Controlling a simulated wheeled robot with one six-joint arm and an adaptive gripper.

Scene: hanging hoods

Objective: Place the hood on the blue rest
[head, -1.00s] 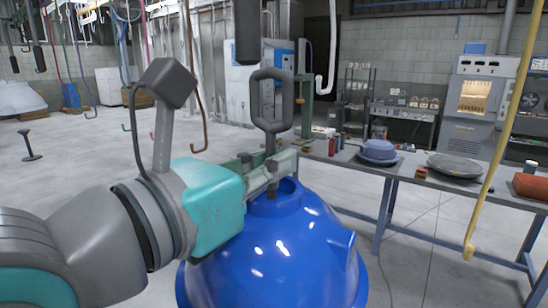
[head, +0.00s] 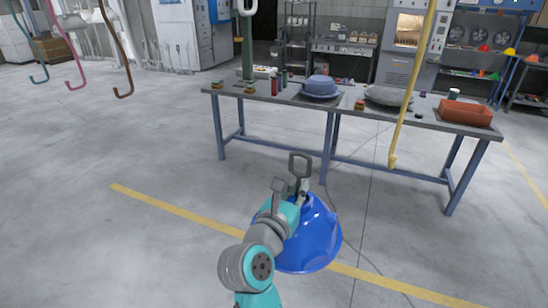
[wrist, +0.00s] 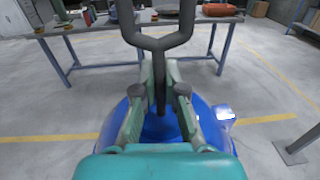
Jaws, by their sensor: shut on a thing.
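The hood is a glossy blue dome (head: 312,245) with a dark grey loop handle (head: 300,163) on top. My gripper (head: 299,197) is shut on the stem below that loop, and the hood hangs from it in front of the table. In the wrist view my gripper's fingers (wrist: 160,95) close from both sides on the stem, with the blue dome (wrist: 215,128) below. The blue rest (head: 320,85) is a dull blue rounded block on a flat base, on the table beyond the hood and apart from it.
The blue-legged table (head: 260,95) also holds a grey round piece (head: 388,96), a red-orange bin (head: 465,112) and small jars. A yellow hook (head: 405,110) hangs in front of the table, right of the hood. Coloured hooks (head: 72,65) hang at left. Open floor lies at left.

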